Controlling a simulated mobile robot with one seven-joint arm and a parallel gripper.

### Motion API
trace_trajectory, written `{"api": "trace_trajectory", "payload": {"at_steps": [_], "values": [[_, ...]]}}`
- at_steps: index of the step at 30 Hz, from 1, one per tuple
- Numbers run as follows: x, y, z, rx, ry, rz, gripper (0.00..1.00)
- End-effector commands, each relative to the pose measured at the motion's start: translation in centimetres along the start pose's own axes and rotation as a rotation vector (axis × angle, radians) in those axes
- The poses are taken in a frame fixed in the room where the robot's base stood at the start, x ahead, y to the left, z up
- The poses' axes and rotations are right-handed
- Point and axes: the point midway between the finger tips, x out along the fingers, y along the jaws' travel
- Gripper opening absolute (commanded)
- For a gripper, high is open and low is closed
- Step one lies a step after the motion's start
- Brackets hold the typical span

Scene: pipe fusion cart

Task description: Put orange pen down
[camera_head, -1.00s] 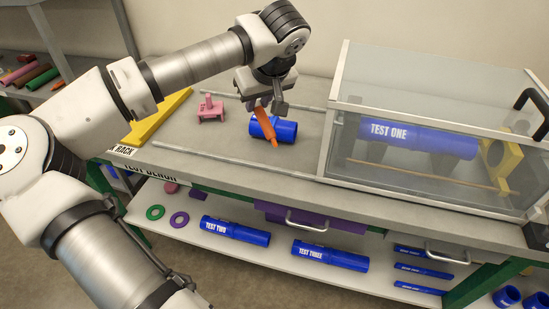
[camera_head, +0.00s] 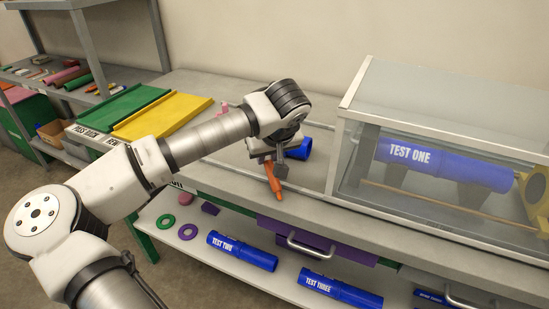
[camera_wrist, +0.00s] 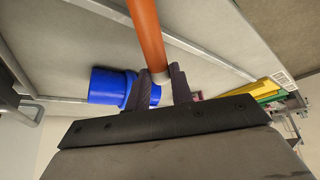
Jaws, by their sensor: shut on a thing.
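The orange pen (camera_head: 273,183) hangs tilted from my gripper (camera_head: 274,168) in the head view, tip pointing down and slightly right, over the front part of the grey bench top (camera_head: 236,178). In the wrist view the orange pen (camera_wrist: 148,33) runs from the top edge to between the two dark fingers of my gripper (camera_wrist: 161,78), which are shut on it near its pale end. Whether the pen's tip touches the bench cannot be told.
A blue pipe piece (camera_head: 301,150) lies on the bench behind my gripper. A glass case (camera_head: 440,165) with the TEST ONE pipe stands right. Green (camera_head: 122,107) and yellow (camera_head: 165,117) trays lie left. The lower shelf holds blue pipes (camera_head: 242,250) and rings.

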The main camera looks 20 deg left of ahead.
Motion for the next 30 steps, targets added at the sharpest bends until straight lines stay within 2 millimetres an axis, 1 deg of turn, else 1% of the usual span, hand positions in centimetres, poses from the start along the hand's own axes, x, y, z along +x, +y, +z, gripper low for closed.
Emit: {"api": "trace_trajectory", "payload": {"at_steps": [4,9,10,14,22,25,28,30], "values": [[-0.1,0.0,-0.1,0.0,0.001,0.0,0.0],[0.3,0.0,0.1,0.0,0.001,0.0,0.0],[0.1,0.0,0.1,0.0,0.001,0.0,0.26],[0.1,0.0,0.1,0.0,0.001,0.0,0.43],[0.1,0.0,0.0,0.0,0.0,0.0,0.44],[-0.2,0.0,-0.1,0.0,0.0,0.0,0.44],[-1.1,0.0,-0.1,0.0,0.004,-0.001,0.44],[-2.4,0.0,-0.1,0.001,0.006,-0.001,0.44]]}}
